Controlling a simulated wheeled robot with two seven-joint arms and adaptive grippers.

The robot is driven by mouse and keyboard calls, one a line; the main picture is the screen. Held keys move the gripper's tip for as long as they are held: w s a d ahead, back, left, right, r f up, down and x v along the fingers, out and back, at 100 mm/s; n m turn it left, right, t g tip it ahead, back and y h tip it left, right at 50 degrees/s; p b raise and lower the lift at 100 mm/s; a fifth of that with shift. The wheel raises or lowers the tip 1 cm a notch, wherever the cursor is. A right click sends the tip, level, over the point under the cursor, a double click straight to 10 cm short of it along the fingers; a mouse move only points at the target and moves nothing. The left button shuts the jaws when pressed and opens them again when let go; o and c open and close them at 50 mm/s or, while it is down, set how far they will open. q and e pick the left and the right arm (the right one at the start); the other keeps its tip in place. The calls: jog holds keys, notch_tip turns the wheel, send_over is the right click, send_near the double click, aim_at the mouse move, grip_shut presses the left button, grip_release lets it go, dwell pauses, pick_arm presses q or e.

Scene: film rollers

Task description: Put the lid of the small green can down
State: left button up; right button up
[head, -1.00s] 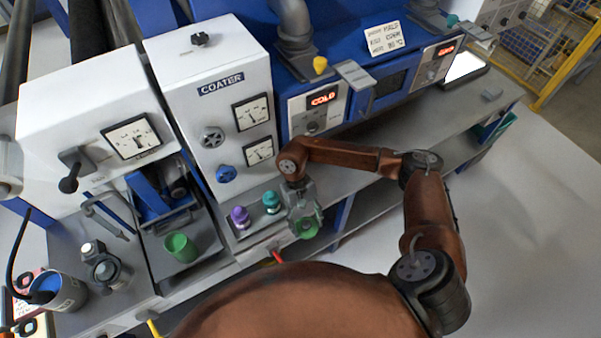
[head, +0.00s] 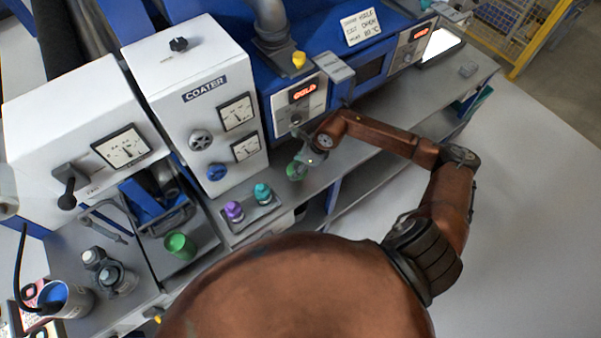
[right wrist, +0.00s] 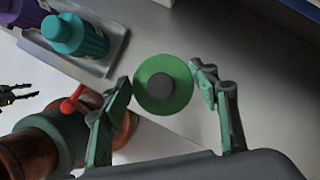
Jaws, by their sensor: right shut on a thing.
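The small green can (head: 180,246) stands open on the bench at the left, in front of the blue frame. Its lid seems to be the green disc with a grey centre (right wrist: 164,84), which also shows as a green patch in the head view (head: 294,172). My right gripper (head: 303,163) is shut on this lid, right of the bottles and in front of the oven. In the right wrist view its two fingers (right wrist: 162,82) lie on opposite sides of the lid. Grey bench surface shows beyond the lid; the gap below it cannot be judged. My left gripper is not clearly in view.
A purple bottle (head: 233,211) and a teal bottle (head: 262,193) stand in a grey tray left of my gripper. The white coater (head: 190,100) and blue oven (head: 385,65) stand behind. Bare bench lies right of my gripper.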

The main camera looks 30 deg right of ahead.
jog(key=m, duration=0.1)
jog(key=w+d+r+m, duration=0.1)
jog(key=h, duration=0.1)
jog(key=shift+w+d+r+m+t, duration=0.2)
jog(key=shift+w+d+m+t, duration=0.05)
jog(key=shift+m+t, duration=0.15)
jog(key=shift+w+d+r+m+p, duration=0.15)
jog(key=shift+d+r+m+p, duration=0.15)
jog(key=shift+m, duration=0.2)
jog(key=shift+d+m+h, duration=0.15)
jog(key=shift+m+h, duration=0.15)
jog(key=shift+w+f, duration=0.1)
jog(key=shift+f, duration=0.1)
notch_tip(320, 180, down, 5)
jog(key=shift+d+f+p, duration=0.1)
jog(key=shift+f+p, duration=0.1)
jog(key=shift+p, duration=0.35)
jog(key=shift+f, duration=2.1)
pick_arm(q)
jog(key=shift+s+d+r, duration=0.1)
jog(key=shift+s+r, duration=0.05)
jog(key=shift+r, duration=0.45)
jog(key=shift+s+d+r, duration=0.1)
jog(key=shift+s+r, duration=0.05)
jog(key=shift+r, duration=0.45)
